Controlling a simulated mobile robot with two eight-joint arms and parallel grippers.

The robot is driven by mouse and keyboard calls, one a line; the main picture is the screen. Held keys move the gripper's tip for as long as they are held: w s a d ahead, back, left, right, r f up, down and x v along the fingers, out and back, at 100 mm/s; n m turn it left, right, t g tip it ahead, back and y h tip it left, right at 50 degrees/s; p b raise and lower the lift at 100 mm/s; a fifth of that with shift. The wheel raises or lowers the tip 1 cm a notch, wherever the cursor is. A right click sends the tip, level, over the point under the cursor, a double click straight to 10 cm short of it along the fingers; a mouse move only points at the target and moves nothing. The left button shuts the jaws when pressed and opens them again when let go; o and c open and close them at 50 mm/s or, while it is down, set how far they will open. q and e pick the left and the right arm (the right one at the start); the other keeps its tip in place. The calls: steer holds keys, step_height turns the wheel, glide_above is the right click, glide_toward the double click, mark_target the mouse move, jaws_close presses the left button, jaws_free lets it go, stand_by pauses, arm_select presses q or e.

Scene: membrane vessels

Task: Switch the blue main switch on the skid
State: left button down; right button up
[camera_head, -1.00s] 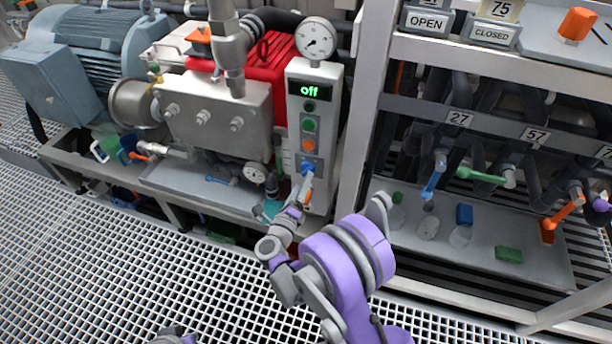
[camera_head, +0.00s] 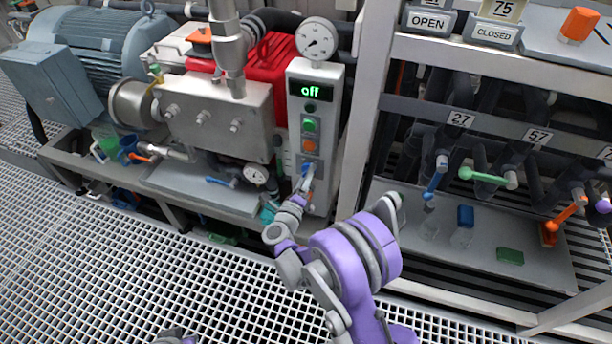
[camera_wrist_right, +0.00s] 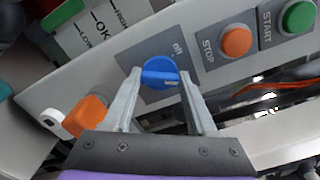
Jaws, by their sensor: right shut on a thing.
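The blue main switch (camera_head: 306,169) is a round knob with a raised grip bar, low on the grey control panel (camera_head: 321,150) of the skid. In the right wrist view the blue switch (camera_wrist_right: 159,66) sits below an "off" mark, and its bar lies nearly level in the picture. My right gripper (camera_wrist_right: 160,77) has one fingertip at each end of this bar and is shut on it. In the head view the right gripper (camera_head: 305,182) partly covers the switch. The panel's green display (camera_head: 311,90) reads "off".
An orange stop button (camera_wrist_right: 236,42) and a green start button (camera_wrist_right: 299,17) are beside the switch. An orange part (camera_wrist_right: 88,117) is close to the left finger. A pressure gauge (camera_head: 316,40) tops the panel. The valve rack (camera_head: 470,120) stands at the right.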

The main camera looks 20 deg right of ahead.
steer(key=c, duration=0.3)
steer(key=n+b, duration=0.1)
steer(key=n, duration=0.2)
steer(key=shift+f+n, duration=0.1)
steer(key=shift+n, duration=0.3)
steer(key=n+b, duration=0.1)
steer(key=n, duration=0.3)
steer(key=shift+n+b, duration=0.5)
steer(key=shift+n, duration=1.5)
steer(key=o, duration=1.3)
